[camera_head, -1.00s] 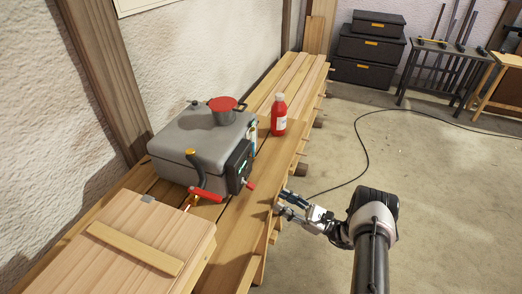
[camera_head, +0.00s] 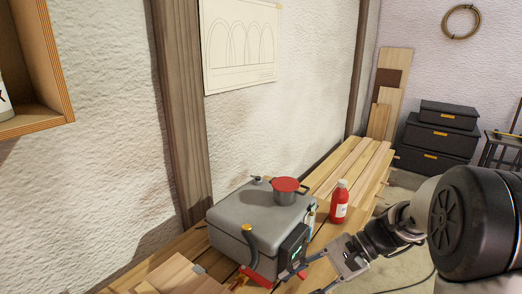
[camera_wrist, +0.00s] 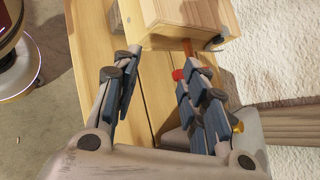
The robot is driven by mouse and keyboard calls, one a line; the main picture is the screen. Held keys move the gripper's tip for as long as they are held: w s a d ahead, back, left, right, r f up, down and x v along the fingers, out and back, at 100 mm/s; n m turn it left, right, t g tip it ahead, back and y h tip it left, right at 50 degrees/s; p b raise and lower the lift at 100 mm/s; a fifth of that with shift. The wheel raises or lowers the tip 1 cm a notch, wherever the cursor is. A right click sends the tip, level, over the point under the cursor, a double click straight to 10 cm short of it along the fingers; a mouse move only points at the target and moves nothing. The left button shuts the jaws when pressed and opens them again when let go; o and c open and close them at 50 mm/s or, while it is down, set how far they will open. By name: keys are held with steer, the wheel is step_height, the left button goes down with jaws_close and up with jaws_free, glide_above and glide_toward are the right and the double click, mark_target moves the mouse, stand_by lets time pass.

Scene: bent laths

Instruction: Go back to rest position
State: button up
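My gripper (camera_head: 326,270) is low in the head view, in front of the grey box-shaped machine and over the front of the wooden bench. In the wrist view my gripper (camera_wrist: 160,90) has its two dark-padded fingers spread wide, with only bench planks between them. It is open and empty. A red-tipped part (camera_wrist: 179,74) shows beside the right finger in the wrist view. My arm crosses the right side of the head view.
The grey machine (camera_head: 238,218) carries a pot with a red lid (camera_head: 288,189). A red bottle (camera_head: 339,204) stands on the bench (camera_head: 350,165). A wooden box (camera_wrist: 190,20) is near the fingers in the wrist view. Black cases (camera_head: 438,138) stand at the back right.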

steer(key=s+d+r+n+t+h, duration=0.2)
steer(key=s+n+h, duration=0.3)
steer(key=s, duration=0.4)
steer(key=s+d+r+n+t+h, duration=0.3)
steer(key=s+r+n+t+h, duration=0.1)
steer(key=s, duration=0.5)
steer(key=shift+s+d+r+n+h, duration=0.3)
steer(key=shift+n+h, duration=0.2)
steer(key=shift+h, duration=0.5)
